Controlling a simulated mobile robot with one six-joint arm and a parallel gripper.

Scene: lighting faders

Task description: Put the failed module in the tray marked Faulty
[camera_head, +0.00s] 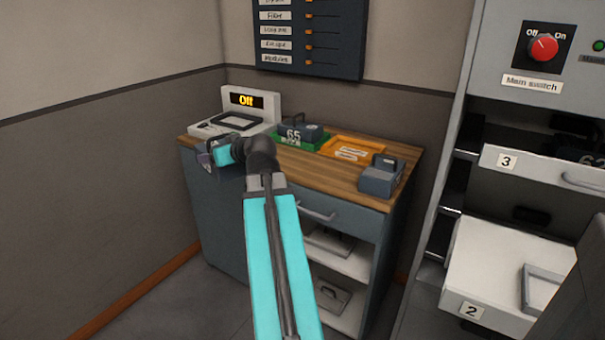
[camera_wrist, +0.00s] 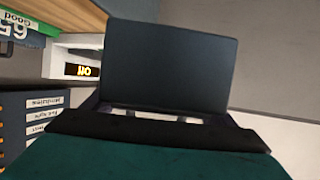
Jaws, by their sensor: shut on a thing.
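My gripper (camera_head: 216,151) is at the left end of the counter, in front of the tester. It is shut on a dark module (camera_wrist: 170,65), which fills the middle of the wrist view. In the head view my arm and gripper mostly hide this module. The orange tray (camera_head: 372,143) sits on the counter, apart from my gripper and to its right. It looks empty, and its label is too small to read. A module marked 65 (camera_head: 293,134) sits in the green tray (camera_head: 284,141), whose label reads Good in the wrist view (camera_wrist: 20,19). No failure mark is legible.
The tester (camera_head: 252,100) reads Off. Another grey module (camera_head: 380,180) stands on the counter's right front. Drawers 3 (camera_head: 525,163) and 2 (camera_head: 490,255) stick out at the right. A labelled board (camera_head: 308,35) hangs above. The red main switch (camera_head: 543,47) is at upper right.

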